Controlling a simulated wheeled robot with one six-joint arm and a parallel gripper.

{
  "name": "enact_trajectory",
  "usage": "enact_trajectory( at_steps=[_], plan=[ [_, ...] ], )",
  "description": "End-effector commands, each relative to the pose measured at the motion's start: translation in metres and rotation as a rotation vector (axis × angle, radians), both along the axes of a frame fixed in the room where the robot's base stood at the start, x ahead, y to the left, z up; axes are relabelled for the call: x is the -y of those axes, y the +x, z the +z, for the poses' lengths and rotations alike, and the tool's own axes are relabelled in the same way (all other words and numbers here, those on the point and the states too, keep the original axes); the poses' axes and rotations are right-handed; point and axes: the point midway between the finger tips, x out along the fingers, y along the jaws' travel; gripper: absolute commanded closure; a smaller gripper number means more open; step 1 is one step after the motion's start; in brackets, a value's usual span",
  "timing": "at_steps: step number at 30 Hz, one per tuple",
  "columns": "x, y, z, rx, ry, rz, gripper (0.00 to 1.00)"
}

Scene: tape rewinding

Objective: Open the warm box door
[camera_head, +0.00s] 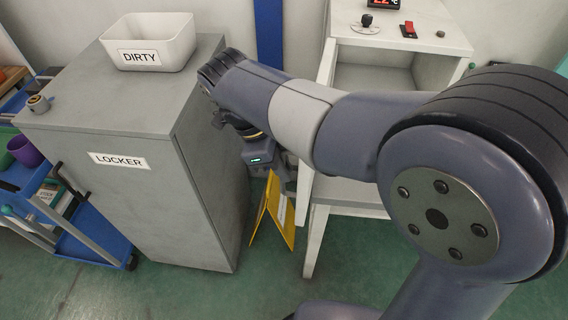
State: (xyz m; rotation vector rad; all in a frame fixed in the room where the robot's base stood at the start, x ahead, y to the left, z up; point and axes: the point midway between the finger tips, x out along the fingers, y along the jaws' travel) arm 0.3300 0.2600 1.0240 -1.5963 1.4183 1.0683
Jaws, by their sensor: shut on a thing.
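The warm box (420,42) is the white cabinet at the upper right, with a red display, a knob and a red switch on top. Its front stands open and part of its grey inside shows. Its white door (326,64) is swung out along the left side, seen nearly edge-on and partly covered by my arm. My gripper (288,182) points down at the door's near end, in the gap beside the grey locker. It is shut on the door; its fingertips and the exact grip point, handle or edge, are mostly hidden.
A yellow folding sign (272,217) stands on the floor below my gripper. A blue cart (85,232) is at far left.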

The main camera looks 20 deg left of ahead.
Motion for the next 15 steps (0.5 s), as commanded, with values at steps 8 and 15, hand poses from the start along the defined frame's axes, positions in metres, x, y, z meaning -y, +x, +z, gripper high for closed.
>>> enact_trajectory(
  at_steps=[8, 15],
  plan=[
    [0.0000, -0.0002, 0.0001, -0.001, 0.001, 0.001, 0.70],
    [0.0001, 0.0000, 0.0001, 0.000, 0.001, 0.000, 0.68]
  ],
)
